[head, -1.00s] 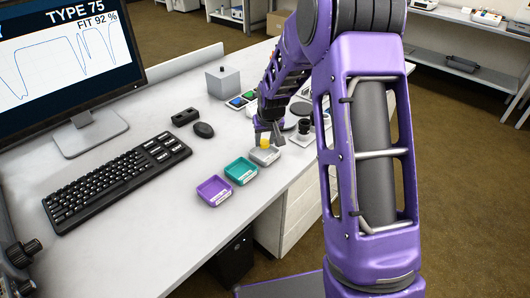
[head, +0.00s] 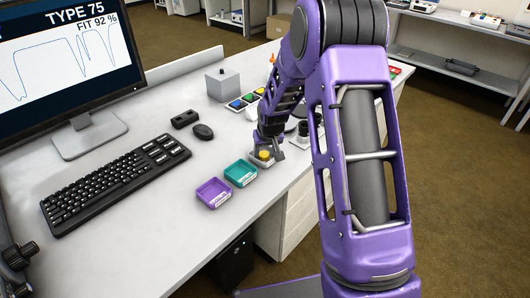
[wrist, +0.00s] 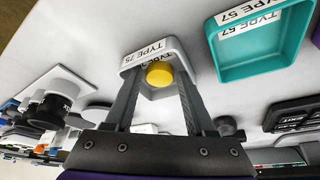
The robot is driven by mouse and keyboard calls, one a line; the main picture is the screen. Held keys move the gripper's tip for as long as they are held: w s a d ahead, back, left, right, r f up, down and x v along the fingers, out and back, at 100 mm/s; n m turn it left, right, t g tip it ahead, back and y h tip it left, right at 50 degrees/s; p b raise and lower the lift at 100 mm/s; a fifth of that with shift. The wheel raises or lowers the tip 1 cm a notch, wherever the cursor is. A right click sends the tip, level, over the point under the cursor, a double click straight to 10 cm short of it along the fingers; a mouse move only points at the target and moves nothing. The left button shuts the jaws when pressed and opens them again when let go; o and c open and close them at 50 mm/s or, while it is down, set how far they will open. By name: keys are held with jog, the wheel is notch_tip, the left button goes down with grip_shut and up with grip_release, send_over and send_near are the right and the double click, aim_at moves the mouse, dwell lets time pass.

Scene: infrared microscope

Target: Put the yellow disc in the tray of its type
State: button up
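The yellow disc (wrist: 159,74) is between the fingertips of my gripper (wrist: 160,80), which appear to touch it on both sides. It is low at the grey tray labelled TYPE 75 (wrist: 136,58), within its outline; I cannot tell whether it touches the floor. In the head view the yellow disc (head: 265,155) shows at the grey tray (head: 254,163), with my gripper (head: 268,157) pointing down around it. The monitor (head: 65,50) reads TYPE 75, FIT 92 %.
The teal tray (head: 240,173), labelled TYPE 57 in the wrist view, and a purple tray (head: 213,193) stand in a row beside the grey one. A keyboard (head: 115,180) and mouse (head: 203,132) lie to the left. A grey box (head: 222,86) stands behind.

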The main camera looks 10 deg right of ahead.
jog(key=shift+r, duration=0.5)
jog(key=p+v, duration=0.2)
jog(key=v, duration=0.9)
jog(key=shift+s, duration=0.15)
jog(key=shift+r, duration=0.2)
